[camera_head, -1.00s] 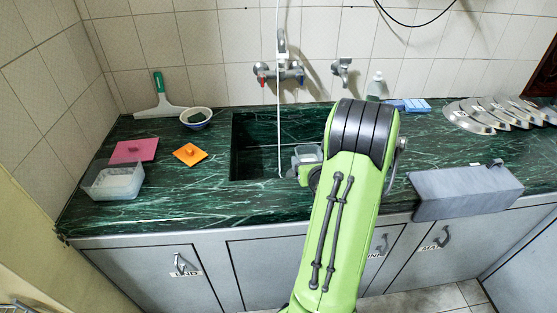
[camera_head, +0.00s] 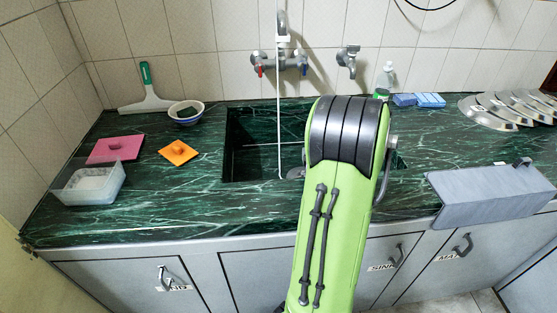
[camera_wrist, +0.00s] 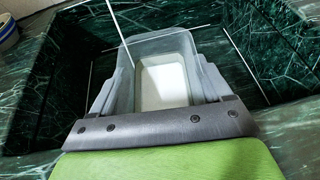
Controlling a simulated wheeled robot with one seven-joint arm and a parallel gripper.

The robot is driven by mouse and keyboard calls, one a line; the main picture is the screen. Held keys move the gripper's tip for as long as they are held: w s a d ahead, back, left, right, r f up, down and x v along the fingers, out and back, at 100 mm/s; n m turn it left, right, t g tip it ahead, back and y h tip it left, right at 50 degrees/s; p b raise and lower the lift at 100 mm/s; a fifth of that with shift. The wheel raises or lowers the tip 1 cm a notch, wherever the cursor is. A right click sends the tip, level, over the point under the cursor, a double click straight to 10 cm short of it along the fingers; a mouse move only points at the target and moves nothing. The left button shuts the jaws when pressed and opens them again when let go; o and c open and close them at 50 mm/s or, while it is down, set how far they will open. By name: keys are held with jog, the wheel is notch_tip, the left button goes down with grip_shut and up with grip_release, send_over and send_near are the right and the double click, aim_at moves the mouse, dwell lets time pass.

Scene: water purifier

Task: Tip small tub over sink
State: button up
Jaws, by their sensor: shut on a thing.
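The small tub (camera_wrist: 165,48) is clear plastic with a whitish base. In the wrist view my gripper (camera_wrist: 158,84) is shut on it, with a grey finger on each side. The tub is over the sink (camera_wrist: 72,72), and I look into it; how far it is tilted I cannot tell. In the head view the sink basin (camera_head: 250,150) is dark green marble, and my arm hides the tub and most of the gripper. Whether any liquid is in the tub is unclear.
A thin white pipe (camera_head: 279,110) hangs from the tap (camera_head: 280,62) into the sink, close to the tub. A larger clear tub (camera_head: 90,185), pink lid (camera_head: 115,150), orange lid (camera_head: 178,153) and bowl (camera_head: 186,113) are left.

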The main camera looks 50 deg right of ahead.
jog(key=shift+w+a+r+n+g, duration=0.3)
jog(key=shift+w+r+n+g, duration=0.35)
jog(key=shift+w, duration=0.25)
jog(key=shift+w+a+f+n+g, duration=0.15)
jog(key=shift+w+f+n+g, duration=0.15)
jog(key=shift+w+g, duration=0.2)
jog(key=shift+w+a+f+n+g, duration=0.1)
jog(key=shift+w+f+n+g, duration=0.05)
jog(key=shift+w+n+g, duration=0.25)
jog(key=shift+w+a+f+g, duration=0.15)
jog(key=shift+w+g, duration=0.1)
jog(key=shift+w, duration=0.2)
jog(key=shift+w+a+f+n+g+h, duration=0.1)
jog(key=shift+w+f+n+g+h, duration=0.05)
jog(key=shift+w+f+n+g, duration=0.3)
jog(key=shift+w+a+f+n+g+h, duration=0.15)
jog(key=shift+w+f+n+g, duration=0.2)
jog(key=shift+f, duration=0.3)
jog(key=shift+w+f+n+g, duration=0.25)
jog(key=shift+w+f+g, duration=0.05)
jog(key=shift+w+g, duration=0.1)
dwell(0.7)
jog(key=shift+w+a+r+n+g+h, duration=0.1)
jog(key=shift+w+r+n+g+h, duration=0.25)
jog(key=shift+g, duration=0.25)
dwell(0.8)
jog(key=shift+w+a+f+n+g+h, duration=0.1)
jog(key=shift+w+f+n+g+h, duration=0.25)
jog(key=shift+f+n+g, duration=0.45)
dwell(1.4)
